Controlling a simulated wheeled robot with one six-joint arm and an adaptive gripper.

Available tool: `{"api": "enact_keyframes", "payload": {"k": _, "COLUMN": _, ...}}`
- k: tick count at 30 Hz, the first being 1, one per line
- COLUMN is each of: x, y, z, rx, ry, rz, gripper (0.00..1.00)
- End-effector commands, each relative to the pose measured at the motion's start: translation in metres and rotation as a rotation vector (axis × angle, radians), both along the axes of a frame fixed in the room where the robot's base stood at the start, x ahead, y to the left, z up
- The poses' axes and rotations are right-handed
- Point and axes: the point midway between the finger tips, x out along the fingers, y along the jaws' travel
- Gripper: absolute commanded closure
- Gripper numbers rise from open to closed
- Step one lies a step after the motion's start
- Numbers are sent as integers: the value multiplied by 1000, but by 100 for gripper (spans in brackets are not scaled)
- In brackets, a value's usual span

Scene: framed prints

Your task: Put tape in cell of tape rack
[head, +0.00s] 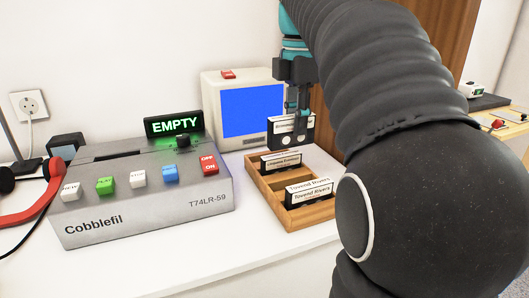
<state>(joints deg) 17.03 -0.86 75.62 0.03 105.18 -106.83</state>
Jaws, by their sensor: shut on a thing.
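My gripper (297,103) points down above the back right part of the wooden tape rack (312,214). It is shut on a black tape (289,138) with a white label, held upright. The tape is over or just behind the rack's back right cells; whether it touches the rack cannot be told. Two other tapes stand in the rack: one with a white label (282,162) in a back cell, and one labelled "Tovend Rivers" (309,190) in a front cell. The left cells show bare wood. My arm hides the rack's right side.
A grey tape player (140,195) with coloured buttons stands left of the rack, with a lit "EMPTY" sign (174,125) behind it. A monitor with a blue screen (252,110) stands behind the rack. Red headphones (40,205) lie at the left. The white table front (215,255) is clear.

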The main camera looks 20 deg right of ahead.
Motion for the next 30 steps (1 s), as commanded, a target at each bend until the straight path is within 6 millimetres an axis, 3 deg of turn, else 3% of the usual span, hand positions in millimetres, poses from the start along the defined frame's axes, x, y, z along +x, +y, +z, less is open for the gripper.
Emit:
{"api": "enact_keyframes", "payload": {"k": 16, "x": 98, "y": -2, "z": -59, "rx": 1, "ry": 2, "rz": 1, "gripper": 100}}
{"api": "enact_keyframes", "payload": {"k": 23, "x": 112, "y": -2, "z": -70, "rx": 0, "ry": 1, "rz": 0, "gripper": 100}}
{"api": "enact_keyframes", "payload": {"k": 30, "x": 112, "y": -2, "z": -102, "rx": 0, "ry": 2, "rz": 0, "gripper": 100}}
